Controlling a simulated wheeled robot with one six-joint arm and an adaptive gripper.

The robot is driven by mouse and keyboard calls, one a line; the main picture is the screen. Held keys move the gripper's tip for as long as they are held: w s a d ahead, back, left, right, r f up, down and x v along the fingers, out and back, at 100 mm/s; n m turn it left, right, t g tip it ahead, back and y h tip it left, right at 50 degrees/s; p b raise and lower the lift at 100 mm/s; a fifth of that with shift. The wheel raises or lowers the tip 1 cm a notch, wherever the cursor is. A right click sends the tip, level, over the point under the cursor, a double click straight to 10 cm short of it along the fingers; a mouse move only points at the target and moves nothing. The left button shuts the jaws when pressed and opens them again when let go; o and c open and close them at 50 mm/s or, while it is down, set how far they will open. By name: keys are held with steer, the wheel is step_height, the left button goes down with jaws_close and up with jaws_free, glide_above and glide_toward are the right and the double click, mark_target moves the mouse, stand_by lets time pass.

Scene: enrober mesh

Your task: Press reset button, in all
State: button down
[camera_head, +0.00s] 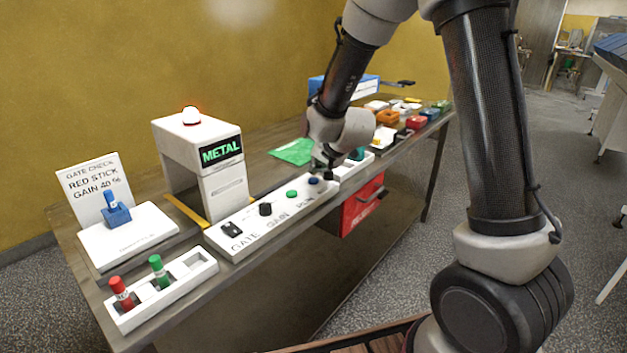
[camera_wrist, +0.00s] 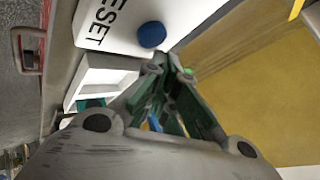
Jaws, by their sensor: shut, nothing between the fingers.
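The blue reset button (camera_head: 314,181) sits at the right end of the white control panel (camera_head: 237,246). In the wrist view the blue button (camera_wrist: 151,35) stands next to black lettering that reads "ESET". My gripper (camera_head: 327,175) is shut and empty, just right of the button in the head view. In the wrist view its fingertips (camera_wrist: 172,64) are close to the button, with a small gap in the picture; contact cannot be told. The panel also has a green button (camera_head: 292,194), a black knob (camera_head: 265,209) and a black switch (camera_head: 231,229).
A white metal detector (camera_head: 190,152) shows "METAL" under a red-lit lamp (camera_head: 191,116). A sign (camera_head: 96,188) reads "RED STICK GAIN 40 %". A blue stick (camera_head: 111,200) stands in a blue block. A rack (camera_head: 197,265) holds red and green sticks. A red box (camera_head: 358,208) hangs below the table edge.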

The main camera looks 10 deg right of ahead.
steer(key=shift+f, duration=0.4)
steer(key=shift+f, duration=0.5)
stand_by(0.5)
steer(key=shift+r, duration=0.9)
stand_by(0.4)
